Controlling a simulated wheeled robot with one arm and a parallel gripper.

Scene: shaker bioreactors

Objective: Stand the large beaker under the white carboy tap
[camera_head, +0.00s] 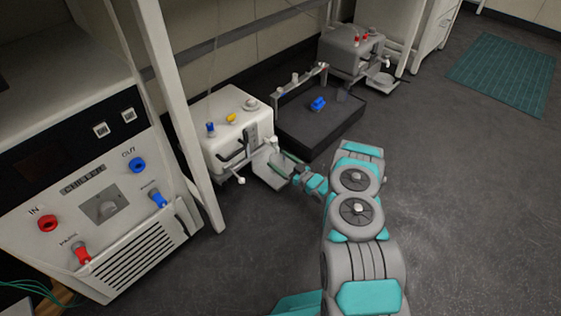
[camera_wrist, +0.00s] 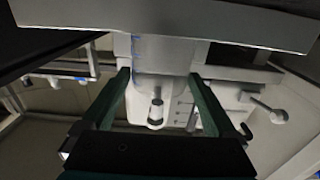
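The white carboy (camera_head: 226,128) stands at the left of the middle, with a pale shelf (camera_head: 268,168) at its front. My gripper (camera_head: 288,168) is at this shelf, small and partly hidden by my arm. In the wrist view, my gripper (camera_wrist: 160,78) has its two green fingers well apart. A pale, see-through vessel with blue marks, seemingly the large beaker (camera_wrist: 137,48), shows at and between the fingertips. I cannot tell whether the fingers press on it. A white tap-like part (camera_wrist: 155,112) shows between the fingers, with the carboy's pale front behind.
A dark tray (camera_head: 335,138) with a blue item (camera_head: 318,103) lies behind my gripper. A grey carboy (camera_head: 348,50) stands farther back. A frame post (camera_head: 178,110) and the chiller (camera_head: 105,205) are at the left. The floor at the right is clear, with a green mat (camera_head: 503,70).

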